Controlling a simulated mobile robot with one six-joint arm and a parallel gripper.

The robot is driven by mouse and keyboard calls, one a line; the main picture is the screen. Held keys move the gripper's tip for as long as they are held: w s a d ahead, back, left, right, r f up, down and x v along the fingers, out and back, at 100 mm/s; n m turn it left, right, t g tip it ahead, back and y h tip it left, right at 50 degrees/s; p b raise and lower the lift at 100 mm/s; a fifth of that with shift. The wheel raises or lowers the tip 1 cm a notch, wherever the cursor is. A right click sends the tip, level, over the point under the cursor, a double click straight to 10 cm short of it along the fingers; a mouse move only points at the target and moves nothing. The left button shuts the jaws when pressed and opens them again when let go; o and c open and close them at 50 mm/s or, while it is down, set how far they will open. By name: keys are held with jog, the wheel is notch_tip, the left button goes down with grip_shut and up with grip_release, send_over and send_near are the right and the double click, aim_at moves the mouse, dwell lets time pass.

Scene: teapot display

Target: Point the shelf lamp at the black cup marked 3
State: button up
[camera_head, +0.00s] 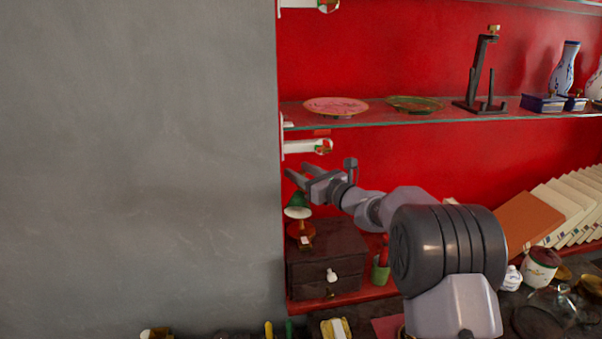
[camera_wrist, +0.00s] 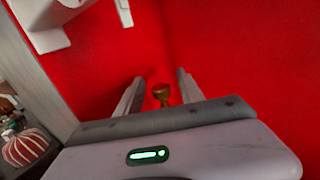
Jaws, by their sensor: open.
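The shelf lamp, with a green shade (camera_head: 297,206) and an orange-brown base (camera_head: 301,229), stands on a dark drawer cabinet (camera_head: 330,248) at the left end of the red shelf unit. My gripper (camera_head: 296,170) is open just above the lamp, fingers toward the left. In the wrist view my open gripper (camera_wrist: 160,76) has a small brass-coloured piece (camera_wrist: 161,92) showing between its fingers; I cannot tell whether it belongs to the lamp or whether the fingers touch it. I cannot make out a black cup marked 3 in either view.
A glass shelf (camera_head: 370,119) with a pink plate (camera_head: 336,106) and a green plate (camera_head: 415,103) runs above my gripper. A white bracket (camera_head: 303,147) juts in close by. A small potted plant (camera_head: 381,272) stands right of the cabinet. A grey wall (camera_head: 140,160) fills the left.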

grip_shut()
dwell(1.3)
